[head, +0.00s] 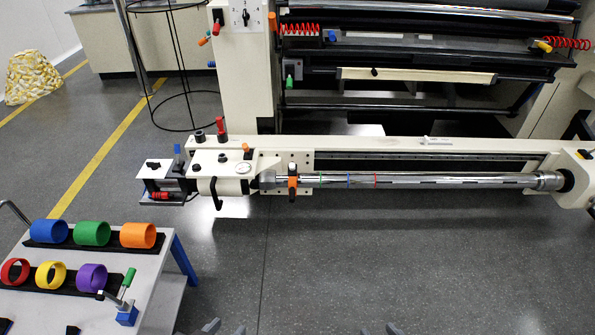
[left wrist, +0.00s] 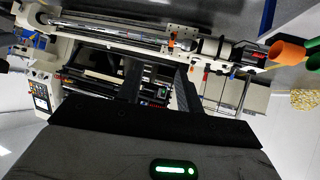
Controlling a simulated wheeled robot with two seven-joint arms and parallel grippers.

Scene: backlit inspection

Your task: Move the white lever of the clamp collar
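An orange clamp collar (head: 292,182) sits around the left part of the long metal shaft (head: 420,181). It also shows small in the left wrist view (left wrist: 172,41). I cannot make out a white lever on it at this size. My left gripper (head: 225,328) shows only its fingertips at the bottom edge of the head view, spread apart. In the left wrist view its two dark fingers (left wrist: 160,84) are apart with nothing between them. My right gripper (head: 379,330) also shows only spread fingertips at the bottom edge. Both are well short of the shaft.
A cart (head: 150,262) with several coloured rings, including a blue ring (head: 48,231), stands at lower left. The cream machine beam (head: 400,148) runs behind the shaft. A black handle (head: 216,194) hangs left of the collar. Open grey floor lies between my grippers and the shaft.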

